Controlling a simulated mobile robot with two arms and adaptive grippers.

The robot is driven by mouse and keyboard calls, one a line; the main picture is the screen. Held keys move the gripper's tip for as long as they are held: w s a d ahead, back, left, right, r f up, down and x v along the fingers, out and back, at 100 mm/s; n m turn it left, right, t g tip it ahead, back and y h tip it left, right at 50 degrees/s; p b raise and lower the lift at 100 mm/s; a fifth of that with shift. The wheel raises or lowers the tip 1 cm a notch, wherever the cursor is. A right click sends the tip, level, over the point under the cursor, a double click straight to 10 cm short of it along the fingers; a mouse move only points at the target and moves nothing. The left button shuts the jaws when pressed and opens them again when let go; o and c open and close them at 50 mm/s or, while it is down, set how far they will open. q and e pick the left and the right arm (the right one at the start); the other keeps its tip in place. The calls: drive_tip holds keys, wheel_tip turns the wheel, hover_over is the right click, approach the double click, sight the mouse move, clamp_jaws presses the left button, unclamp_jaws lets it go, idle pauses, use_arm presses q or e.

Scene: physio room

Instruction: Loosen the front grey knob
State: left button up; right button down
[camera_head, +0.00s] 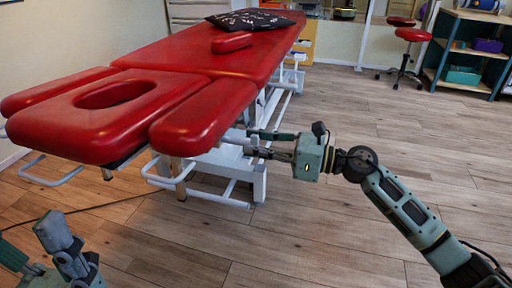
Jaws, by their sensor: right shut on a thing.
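The treatment table (215,65) has red padding and a white metal frame. My right gripper (256,143) reaches in from the right, level with the frame just below the red armrest pad (203,116) at the table's near right. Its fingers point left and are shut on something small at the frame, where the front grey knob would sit. The knob is hidden by the fingers and too small to make out. Parts of my left arm (66,248) show at the bottom left, away from the table; its finger state is unclear.
A black cushion (250,19) and a small red pad (231,42) lie on the table. A red stool (408,37) and a shelf unit (466,48) stand at the back right. A cable (110,203) lies on the floor at the left. The wooden floor to the right is mostly clear.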

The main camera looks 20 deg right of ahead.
drive_tip(key=c, duration=1.8)
unclamp_jaws()
drive_tip(key=shift+d, duration=0.1)
drive_tip(key=v, duration=1.2)
